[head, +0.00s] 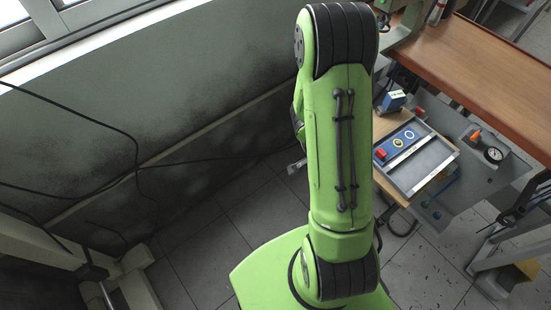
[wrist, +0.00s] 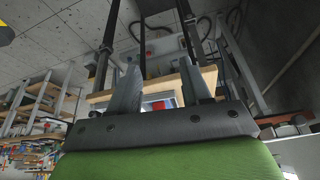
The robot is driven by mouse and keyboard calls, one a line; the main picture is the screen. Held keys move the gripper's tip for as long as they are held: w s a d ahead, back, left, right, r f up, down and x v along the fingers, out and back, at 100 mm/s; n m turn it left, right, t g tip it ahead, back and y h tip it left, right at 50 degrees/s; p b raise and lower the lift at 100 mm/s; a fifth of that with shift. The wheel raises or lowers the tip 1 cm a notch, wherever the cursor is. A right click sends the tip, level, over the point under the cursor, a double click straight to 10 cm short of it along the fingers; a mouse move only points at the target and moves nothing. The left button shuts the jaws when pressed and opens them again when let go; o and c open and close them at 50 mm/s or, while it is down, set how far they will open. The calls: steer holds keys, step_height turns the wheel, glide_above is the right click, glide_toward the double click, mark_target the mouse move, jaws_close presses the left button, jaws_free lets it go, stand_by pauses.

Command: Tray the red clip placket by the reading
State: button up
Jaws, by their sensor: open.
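A small red clip (head: 381,153) lies at the left end of a blue panel on a grey tray (head: 424,168). A yellow ring and a pale ring lie along the same panel. A round white-faced gauge (head: 493,155) stands to the right of the tray; its reading is too small to tell. My gripper's two dark fingers (wrist: 158,72) are apart, with nothing between them. Beyond them the wrist view shows a small red patch (wrist: 161,104) by a blue and white surface. In the head view my arm hides most of the gripper.
The tray rests on a wooden board beside a grey panel bearing an orange-tipped part (head: 476,137). A blue and white box (head: 393,101) stands behind the tray. A brown bench top (head: 475,70) fills the upper right. Tiled floor lies left, with dark cables along the wall.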

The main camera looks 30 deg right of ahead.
steer(key=w+a+f+n+t+y, duration=0.2)
steer(key=w+a+f+n+t, duration=0.1)
steer(key=w+a+n, duration=0.7)
steer(key=shift+w+a+n+t+y, duration=0.3)
steer(key=shift+a+n, duration=0.7)
steer(key=shift+a, duration=0.2)
